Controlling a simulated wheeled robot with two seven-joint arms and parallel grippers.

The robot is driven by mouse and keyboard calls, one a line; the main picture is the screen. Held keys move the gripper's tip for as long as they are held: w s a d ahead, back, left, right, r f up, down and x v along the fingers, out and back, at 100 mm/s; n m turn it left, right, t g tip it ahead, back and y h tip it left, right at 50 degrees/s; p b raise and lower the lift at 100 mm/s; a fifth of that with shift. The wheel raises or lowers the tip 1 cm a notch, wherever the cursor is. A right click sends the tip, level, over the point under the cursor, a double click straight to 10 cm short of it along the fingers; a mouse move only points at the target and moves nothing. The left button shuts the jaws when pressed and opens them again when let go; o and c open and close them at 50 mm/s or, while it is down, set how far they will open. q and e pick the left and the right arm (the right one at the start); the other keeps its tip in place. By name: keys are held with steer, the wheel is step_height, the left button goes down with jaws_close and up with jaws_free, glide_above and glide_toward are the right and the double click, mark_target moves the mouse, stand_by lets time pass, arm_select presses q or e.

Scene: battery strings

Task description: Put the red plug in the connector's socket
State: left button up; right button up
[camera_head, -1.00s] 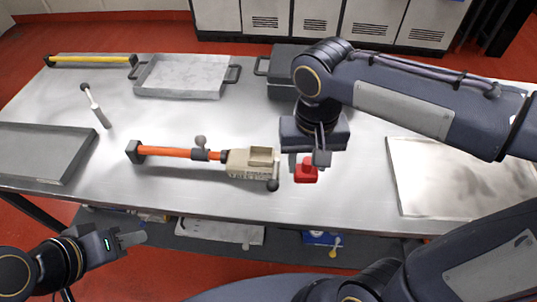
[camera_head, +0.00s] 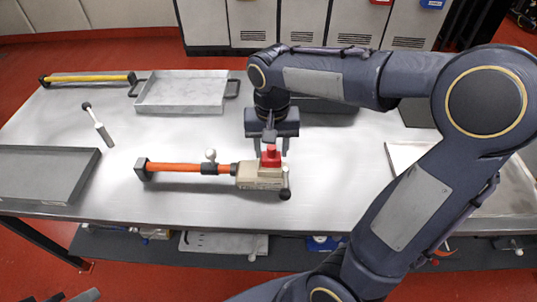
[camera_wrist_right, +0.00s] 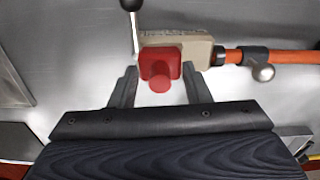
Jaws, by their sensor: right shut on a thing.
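The connector is a beige block (camera_head: 260,177) on the end of an orange cable (camera_head: 176,168), lying on the table. The red plug (camera_head: 271,153) is at the top of the block, over its socket; how deep it sits cannot be told. In the right wrist view the plug (camera_wrist_right: 160,68) overlaps the beige block (camera_wrist_right: 197,48) and hides the socket opening. My right gripper (camera_head: 271,148) comes from behind, its fingers on either side of the plug, shut on it. Only a grey tip of my left gripper (camera_head: 84,296) shows at the bottom left edge.
A grey tray (camera_head: 45,190) is at the left, a metal tray (camera_head: 182,106) at the back, and a pale panel (camera_head: 405,155) at the right, partly behind my arm. A yellow bar (camera_head: 88,79) and a small handled tool (camera_head: 103,133) lie at the back left.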

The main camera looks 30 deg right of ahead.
mark_target(270, 148)
steer(key=shift+w+d+f, duration=0.2)
steer(key=shift+w+f, duration=0.3)
steer(key=shift+f, duration=0.1)
steer(key=shift+w+d+f, duration=0.2)
steer(key=shift+w+f, duration=0.25)
steer(key=shift+f, duration=0.15)
steer(key=f, duration=0.3)
steer(key=shift+w+d+f, duration=0.15)
steer(key=shift+w+d, duration=0.05)
steer(key=shift+w, duration=0.15)
steer(key=shift+f, duration=0.3)
steer(key=shift+f, duration=0.1)
steer(key=o, duration=1)
steer(key=shift+b, duration=0.3)
